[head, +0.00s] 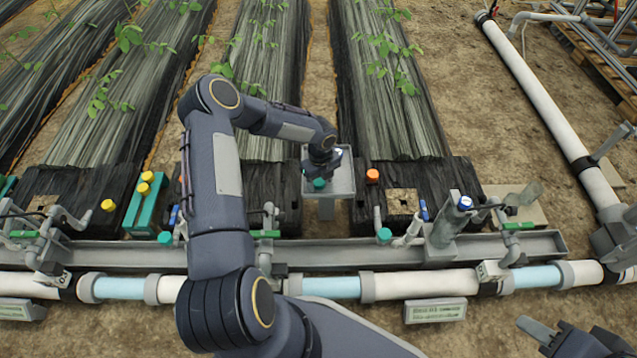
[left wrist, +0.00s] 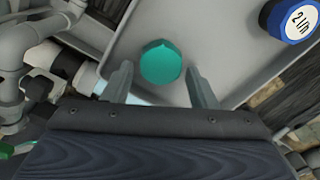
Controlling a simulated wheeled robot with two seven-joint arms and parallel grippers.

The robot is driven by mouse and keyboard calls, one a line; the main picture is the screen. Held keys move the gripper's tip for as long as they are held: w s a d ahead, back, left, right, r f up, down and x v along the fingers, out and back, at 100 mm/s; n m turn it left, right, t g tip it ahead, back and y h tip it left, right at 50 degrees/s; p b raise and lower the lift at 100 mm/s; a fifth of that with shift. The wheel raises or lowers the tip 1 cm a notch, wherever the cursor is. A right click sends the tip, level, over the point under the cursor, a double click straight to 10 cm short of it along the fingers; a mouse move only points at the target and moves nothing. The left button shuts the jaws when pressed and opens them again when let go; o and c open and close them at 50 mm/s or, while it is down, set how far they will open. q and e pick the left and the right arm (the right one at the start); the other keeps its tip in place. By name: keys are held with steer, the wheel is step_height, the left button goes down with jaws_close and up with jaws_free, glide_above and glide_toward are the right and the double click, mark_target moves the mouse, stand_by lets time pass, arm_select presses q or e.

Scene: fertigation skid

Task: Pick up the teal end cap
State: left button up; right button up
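A teal end cap (head: 319,183) lies in a grey tray (head: 343,186) in the middle of the head view. In the left wrist view the teal end cap (left wrist: 161,62) shows from above as a round cap on the tray floor. My left gripper (head: 321,168) is over the tray, pointing down. In the left wrist view its two fingers (left wrist: 160,84) are apart, one on each side of the cap's near edge, with gaps and nothing held. My right gripper (head: 572,338) is at the bottom right corner, partly cut off, away from the tray; its opening is unclear.
A blue cap marked "2 l/m" (left wrist: 291,20) is near the cap, upper right in the left wrist view. Other teal caps (head: 165,238) (head: 384,235) are at the pipework. An orange cap (head: 372,176) stands right of the tray. A grey rail (head: 330,252) and white pipes run in front.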

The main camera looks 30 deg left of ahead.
arm_select(q)
steer(key=c, duration=0.8)
